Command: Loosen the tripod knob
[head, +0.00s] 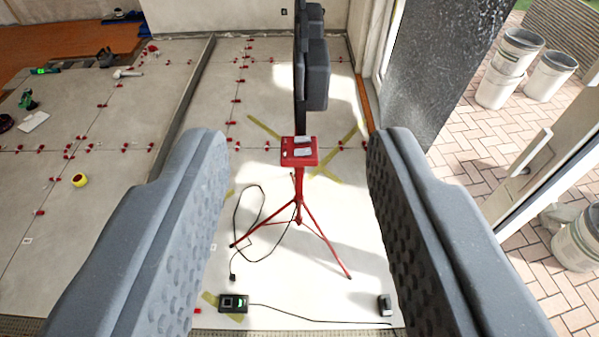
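The red tripod (299,185) stands upright on the pale tiled floor, ahead of me near the middle, its legs spread. A red collar (298,214) sits where the legs meet. The knob is too small to make out for certain. My gripper (297,140) is open, with one large grey padded finger at the left and one at the right. In the picture the tripod shows between them, and nothing is held. A dark grey upright block (315,75) shows above the plate; I cannot tell what bears it.
A black cable (239,215) loops on the floor left of the tripod. A small device (233,303) and a dark box (385,305) lie in front. Red levelling clips dot the tiles. A dark wall end (445,60) and door frame stand at right. Buckets (515,52) are outside.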

